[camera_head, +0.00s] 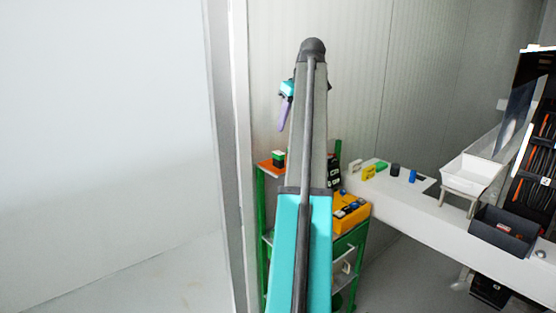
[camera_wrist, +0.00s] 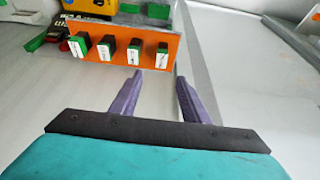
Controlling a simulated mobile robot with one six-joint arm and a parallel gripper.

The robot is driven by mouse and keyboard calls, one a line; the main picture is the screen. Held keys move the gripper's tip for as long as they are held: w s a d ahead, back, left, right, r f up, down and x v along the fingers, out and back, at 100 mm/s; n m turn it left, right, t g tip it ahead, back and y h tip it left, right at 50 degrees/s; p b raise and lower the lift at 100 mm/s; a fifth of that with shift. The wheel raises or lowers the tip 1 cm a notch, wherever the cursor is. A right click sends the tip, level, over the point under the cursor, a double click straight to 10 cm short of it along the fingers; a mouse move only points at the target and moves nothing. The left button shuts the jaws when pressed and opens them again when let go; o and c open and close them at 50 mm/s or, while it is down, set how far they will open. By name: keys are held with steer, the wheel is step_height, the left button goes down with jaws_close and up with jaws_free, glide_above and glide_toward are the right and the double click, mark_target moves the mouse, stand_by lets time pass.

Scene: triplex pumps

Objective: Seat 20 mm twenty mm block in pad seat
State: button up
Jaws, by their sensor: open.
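My gripper (camera_wrist: 158,78) has two purple fingers, apart and with nothing between them in the wrist view. In the head view my gripper (camera_head: 282,122) is in the air above the green rack, fingers pointing down. In the wrist view an orange plate (camera_wrist: 90,52) lies beyond the fingertips, bearing a row of several small black and green blocks (camera_wrist: 106,47) with white labels. The labels are too small to read, so I cannot tell which block is the 20 mm one. The orange plate (camera_head: 264,165) also shows in the head view. I cannot make out the pad seat.
A green rack (camera_head: 263,215) holds a yellow-orange case (camera_head: 349,214). A white bench (camera_head: 420,203) to the right carries small coloured parts, a white tray (camera_head: 474,173) and a dark bin (camera_head: 503,232). A bare wall stands left of the rack.

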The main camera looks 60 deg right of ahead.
steer(key=p, duration=0.2)
glide_toward(279, 152)
steer(key=shift+x, duration=1.4)
steer(key=shift+a+f+p, duration=0.1)
steer(key=shift+f+p, duration=0.1)
steer(key=shift+p, duration=0.1)
steer(key=shift+p+x, duration=1.1)
steer(key=shift+x, duration=0.1)
steer(key=shift+p+x, duration=0.4)
steer(key=shift+x, duration=0.85)
steer(key=shift+c, duration=0.2)
jaws_close()
